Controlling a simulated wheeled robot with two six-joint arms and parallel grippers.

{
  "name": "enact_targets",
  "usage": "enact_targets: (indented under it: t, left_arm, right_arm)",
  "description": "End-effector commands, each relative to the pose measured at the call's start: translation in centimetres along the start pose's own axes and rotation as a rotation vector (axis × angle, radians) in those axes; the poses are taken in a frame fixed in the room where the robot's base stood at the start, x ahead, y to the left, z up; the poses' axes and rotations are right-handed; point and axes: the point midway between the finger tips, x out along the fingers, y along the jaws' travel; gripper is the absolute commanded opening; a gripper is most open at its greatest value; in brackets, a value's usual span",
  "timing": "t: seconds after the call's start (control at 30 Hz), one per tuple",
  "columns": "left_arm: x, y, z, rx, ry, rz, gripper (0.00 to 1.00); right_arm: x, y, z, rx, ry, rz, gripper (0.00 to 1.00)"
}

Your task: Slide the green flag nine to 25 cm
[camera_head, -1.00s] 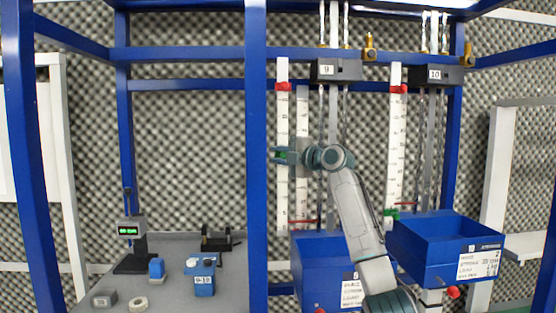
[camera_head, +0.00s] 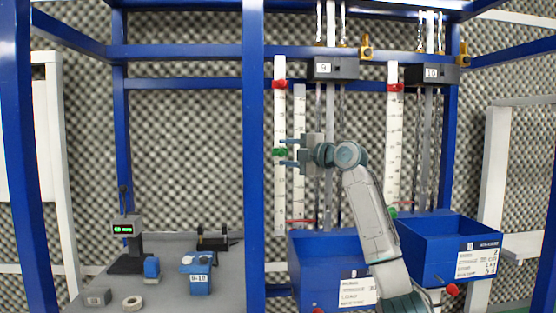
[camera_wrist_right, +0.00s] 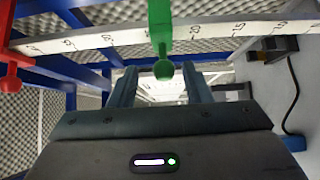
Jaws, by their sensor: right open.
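The green flag nine (camera_head: 279,152) sits partway up the left white scale (camera_head: 280,195), under the black box marked 9. In the right wrist view the green flag (camera_wrist_right: 160,30) crosses the scale (camera_wrist_right: 100,40); its round knob hangs in the gap between my fingertips, apart from both. The flag hides part of the scale, so I cannot tell its exact reading. My right gripper (camera_head: 286,152) is open and empty just right of the flag, one finger above and one below its height. My left gripper is not in view.
A red flag (camera_head: 279,85) sits near the top of the same scale. Blue bin 9 (camera_head: 310,275) stands below, and blue bin 10 (camera_head: 425,250) to the right. A blue post (camera_head: 255,200) stands close left of the scale. A grey table (camera_head: 215,260) holds small items.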

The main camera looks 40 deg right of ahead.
Motion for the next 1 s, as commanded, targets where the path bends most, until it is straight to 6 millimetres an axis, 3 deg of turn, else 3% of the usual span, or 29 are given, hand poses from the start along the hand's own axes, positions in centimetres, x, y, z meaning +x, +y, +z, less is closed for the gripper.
enact_targets:
  t: [0.03,0.1,0.33,1.0]
  left_arm:
    - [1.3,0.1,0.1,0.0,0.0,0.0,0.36]
    - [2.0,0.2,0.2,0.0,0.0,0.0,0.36]
    - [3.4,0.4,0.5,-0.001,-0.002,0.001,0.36]
    - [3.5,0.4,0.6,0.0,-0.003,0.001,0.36]
  right_arm:
    - [-1.2,-0.6,0.1,-0.006,-0.004,0.001,0.44]
    - [-2.6,-0.5,0.1,-0.005,-0.003,0.001,0.44]
    - [-5.8,-0.2,0.0,-0.003,-0.002,0.002,0.44]
    - [-6.4,0.1,-0.1,-0.001,0.0,0.002,0.44]
